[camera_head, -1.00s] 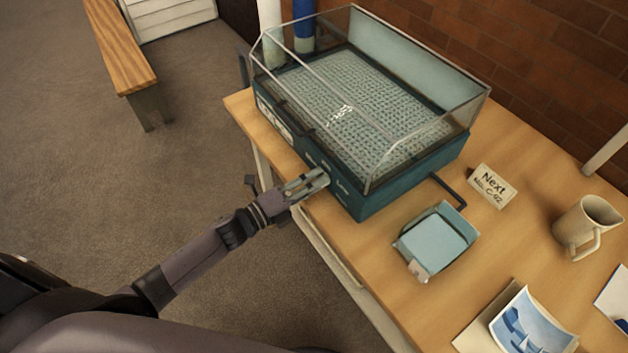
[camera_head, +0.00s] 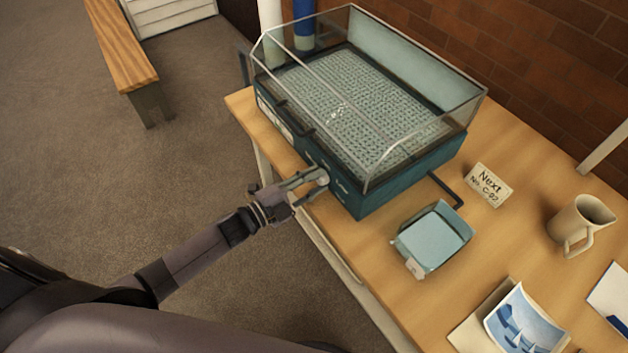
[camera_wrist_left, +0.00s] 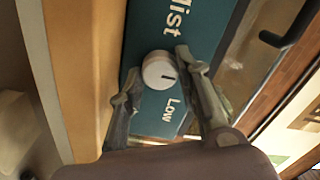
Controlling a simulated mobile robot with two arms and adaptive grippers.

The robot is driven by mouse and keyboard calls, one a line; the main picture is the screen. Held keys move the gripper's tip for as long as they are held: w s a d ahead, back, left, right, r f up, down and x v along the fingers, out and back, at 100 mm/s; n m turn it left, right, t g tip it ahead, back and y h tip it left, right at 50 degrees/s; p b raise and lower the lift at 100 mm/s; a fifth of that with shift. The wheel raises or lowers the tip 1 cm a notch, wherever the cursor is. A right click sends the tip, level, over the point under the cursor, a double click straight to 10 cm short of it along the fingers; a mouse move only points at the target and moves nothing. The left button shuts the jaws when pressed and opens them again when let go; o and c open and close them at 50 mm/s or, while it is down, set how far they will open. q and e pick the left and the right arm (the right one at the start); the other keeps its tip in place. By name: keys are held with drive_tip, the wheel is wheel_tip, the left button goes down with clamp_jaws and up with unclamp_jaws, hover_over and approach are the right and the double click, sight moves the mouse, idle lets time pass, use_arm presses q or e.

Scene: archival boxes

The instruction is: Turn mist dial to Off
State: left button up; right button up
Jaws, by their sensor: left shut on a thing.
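The mist dial is a small round white knob (camera_wrist_left: 159,70) with a dark pointer line, on the teal front panel of the humidifying tank (camera_head: 385,195). "Mist" is printed above it and "Low" below right in the left wrist view. The pointer line lies on the knob's right half. My left gripper (camera_head: 322,177) is at the front panel in the head view. In the left wrist view its two fingers (camera_wrist_left: 158,62) are shut on the knob, one on each side. No "Off" mark is readable. My right gripper is not in view.
The tank with its clear cover stands on a wooden table (camera_head: 395,285). A bench (camera_head: 122,45) stands at the far left, with open floor between.

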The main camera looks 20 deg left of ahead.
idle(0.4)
use_arm(q)
drive_tip(key=o, duration=1.1)
drive_tip(key=shift+o, duration=0.2)
drive_tip(key=v, duration=0.8)
